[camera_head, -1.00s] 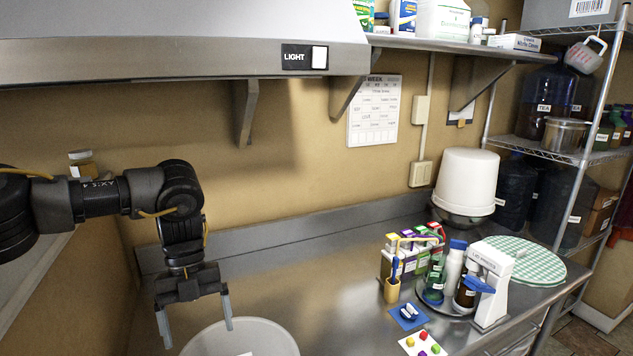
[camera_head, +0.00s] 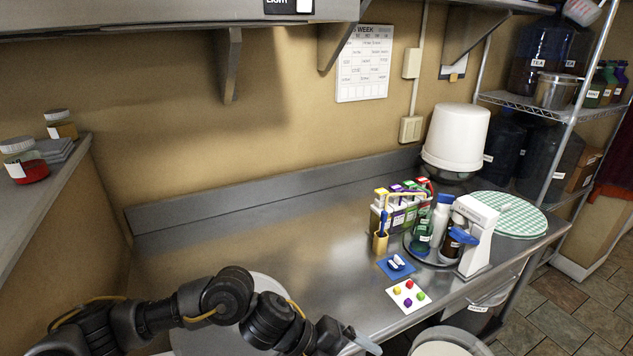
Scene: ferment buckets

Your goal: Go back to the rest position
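My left arm reaches in low from the left, over the front of the steel counter. My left gripper (camera_head: 358,342) is at the bottom edge, partly cut off by the frame. One pale finger shows; its opening is not clear, and I see nothing held in it. A large pale round item (camera_head: 190,340) on the counter is mostly hidden behind my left arm. My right gripper is not in view.
A caddy of bottles (camera_head: 400,205), a labelled dispenser (camera_head: 478,237), a blue mat (camera_head: 396,266) and a card with coloured dots (camera_head: 408,295) occupy the counter's right part. An open container (camera_head: 445,340) is below the front edge. The counter's back left is clear.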

